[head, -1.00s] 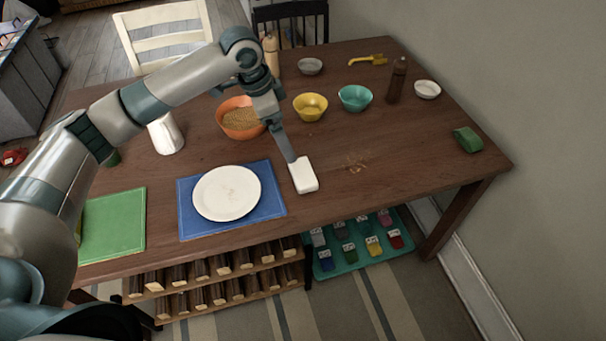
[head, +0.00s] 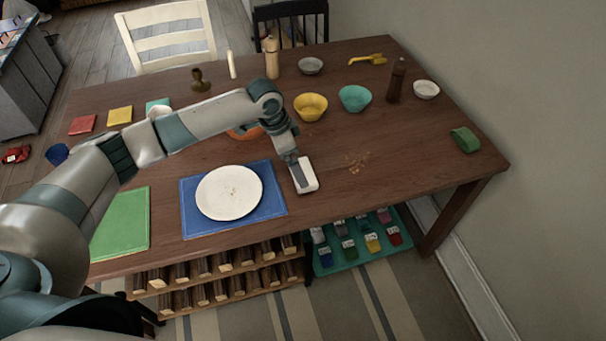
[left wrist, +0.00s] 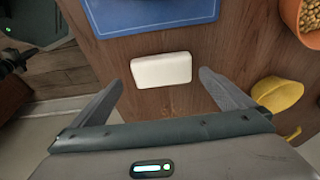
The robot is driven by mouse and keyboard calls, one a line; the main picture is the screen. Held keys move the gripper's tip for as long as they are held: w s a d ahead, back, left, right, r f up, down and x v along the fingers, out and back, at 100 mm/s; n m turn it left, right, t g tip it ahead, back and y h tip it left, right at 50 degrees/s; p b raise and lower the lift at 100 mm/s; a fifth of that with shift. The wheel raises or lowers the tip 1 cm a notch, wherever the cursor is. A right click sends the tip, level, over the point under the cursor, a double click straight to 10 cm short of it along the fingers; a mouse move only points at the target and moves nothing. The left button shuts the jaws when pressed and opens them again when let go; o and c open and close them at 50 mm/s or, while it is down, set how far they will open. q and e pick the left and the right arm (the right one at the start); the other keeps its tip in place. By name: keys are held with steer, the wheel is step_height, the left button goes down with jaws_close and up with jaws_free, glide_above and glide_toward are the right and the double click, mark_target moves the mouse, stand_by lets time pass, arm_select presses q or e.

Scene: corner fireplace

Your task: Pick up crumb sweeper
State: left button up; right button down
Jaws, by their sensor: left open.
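A small white block (head: 307,184), which I take for the crumb sweeper, lies on the wooden table just right of the blue placemat. It also shows in the left wrist view (left wrist: 161,70), lying crosswise in front of my jaws. My left gripper (left wrist: 161,78) is open, with one finger to each side of the block and the tips close to it. I cannot tell whether they touch it. In the head view my left gripper (head: 300,172) partly covers the block from above. My right gripper is not in view.
Crumbs (head: 357,162) lie right of the block. A white plate (head: 230,192) sits on the blue placemat (head: 273,202). A yellow bowl (head: 310,107), a teal bowl (head: 355,98) and a dark bottle (head: 396,80) stand behind. The table's right front is clear.

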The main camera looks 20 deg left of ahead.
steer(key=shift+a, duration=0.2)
arm_select(q)
steer(key=shift+w+d+f+p, duration=0.25)
steer(key=shift+f+p, duration=0.15)
steer(key=shift+f, duration=0.1)
steer(key=p+x, duration=0.1)
steer(key=x, duration=0.2)
steer(key=shift+w+r, duration=0.1)
steer(key=shift+w, duration=0.05)
steer(key=shift+d+f, duration=0.15)
steer(key=shift+f, duration=0.4)
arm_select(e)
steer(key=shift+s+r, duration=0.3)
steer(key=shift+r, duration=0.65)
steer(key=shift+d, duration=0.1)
arm_select(q)
steer(key=shift+w, duration=0.1)
steer(key=c, duration=0.9)
